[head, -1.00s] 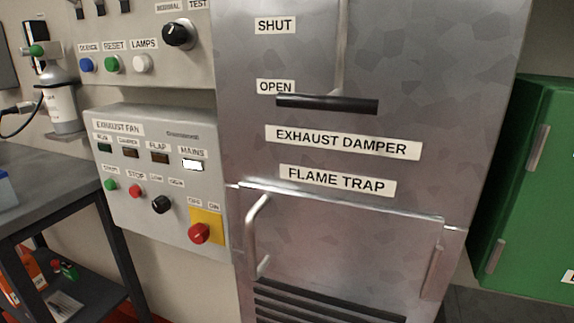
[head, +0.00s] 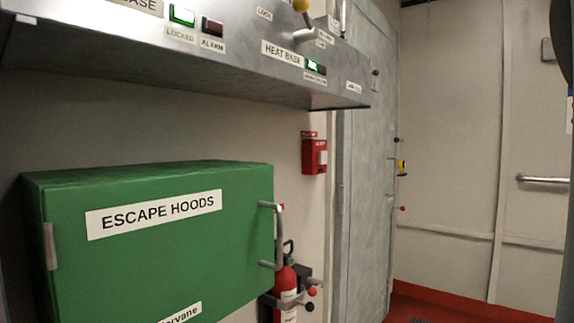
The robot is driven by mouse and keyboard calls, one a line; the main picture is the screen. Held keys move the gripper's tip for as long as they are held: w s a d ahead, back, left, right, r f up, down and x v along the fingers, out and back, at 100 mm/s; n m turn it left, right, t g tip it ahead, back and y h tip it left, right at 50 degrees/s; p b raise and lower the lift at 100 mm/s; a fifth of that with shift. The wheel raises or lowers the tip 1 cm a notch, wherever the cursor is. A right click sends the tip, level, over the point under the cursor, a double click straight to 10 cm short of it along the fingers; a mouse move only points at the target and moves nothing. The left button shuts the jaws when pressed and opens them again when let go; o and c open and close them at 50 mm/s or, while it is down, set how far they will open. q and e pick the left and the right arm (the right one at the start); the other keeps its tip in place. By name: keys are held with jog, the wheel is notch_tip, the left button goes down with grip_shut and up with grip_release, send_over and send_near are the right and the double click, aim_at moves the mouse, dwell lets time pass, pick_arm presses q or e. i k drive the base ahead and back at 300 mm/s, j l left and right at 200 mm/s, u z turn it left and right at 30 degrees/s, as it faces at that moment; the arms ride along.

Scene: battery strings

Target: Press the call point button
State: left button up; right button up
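A small red wall box (head: 314,156), which looks like the call point, is fixed to the pale wall in the middle of the head view. It has a red label above it and a pale patch on its front. It sits to the left of a grey door. Its button is too small to make out. Neither of my grippers shows in the head view.
A green escape hoods cabinet (head: 150,245) juts out at the lower left. A grey metal panel (head: 200,50) with lit indicators overhangs it. A red extinguisher (head: 285,292) stands beside the cabinet. The grey door (head: 365,170) and bare wall are to the right.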

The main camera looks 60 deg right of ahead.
aim_at(323, 155)
jog(key=z, duration=1.95)
